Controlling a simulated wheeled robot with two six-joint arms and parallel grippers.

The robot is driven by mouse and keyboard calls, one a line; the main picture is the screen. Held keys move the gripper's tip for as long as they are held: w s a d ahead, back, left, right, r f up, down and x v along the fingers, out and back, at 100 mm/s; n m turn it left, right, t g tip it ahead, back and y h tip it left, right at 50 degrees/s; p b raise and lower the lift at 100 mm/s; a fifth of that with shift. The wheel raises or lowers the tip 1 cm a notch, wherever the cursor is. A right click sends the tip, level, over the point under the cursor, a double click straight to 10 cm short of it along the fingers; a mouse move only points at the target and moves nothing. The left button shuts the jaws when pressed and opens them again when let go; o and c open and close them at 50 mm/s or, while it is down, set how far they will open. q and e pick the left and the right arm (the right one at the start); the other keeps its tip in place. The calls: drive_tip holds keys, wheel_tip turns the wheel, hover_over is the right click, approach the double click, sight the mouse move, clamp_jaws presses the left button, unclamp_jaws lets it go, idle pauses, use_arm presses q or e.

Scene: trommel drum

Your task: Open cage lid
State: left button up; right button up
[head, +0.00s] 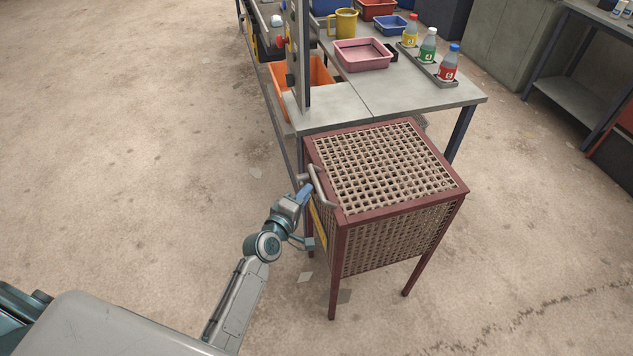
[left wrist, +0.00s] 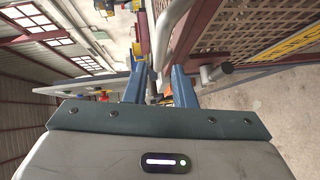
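The cage (head: 388,240) is a maroon-framed mesh box on legs. Its mesh lid (head: 385,165) lies flat and closed on top. A grey bar handle (head: 321,188) is fixed at the lid's left edge; it also shows in the left wrist view (left wrist: 160,50). My left gripper (head: 306,191) is at this handle, on the cage's left side. In the left wrist view its two blue fingers (left wrist: 159,84) stand apart, with the handle bar in the gap between them. I cannot tell whether either finger touches the bar. My right gripper is not in view.
A grey workbench (head: 400,95) stands directly behind the cage, with a pink tray (head: 362,55), a yellow mug (head: 343,22) and several bottles. A metal post (head: 298,60) rises at its left edge above an orange bin (head: 315,75). The floor left of the cage is clear.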

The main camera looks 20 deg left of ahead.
sight(316, 181)
use_arm(q)
drive_tip(key=x, duration=0.6)
drive_tip(key=shift+w+d+f, duration=0.1)
drive_tip(key=shift+w+d, duration=0.05)
drive_tip(key=shift+w, duration=0.15)
clamp_jaws()
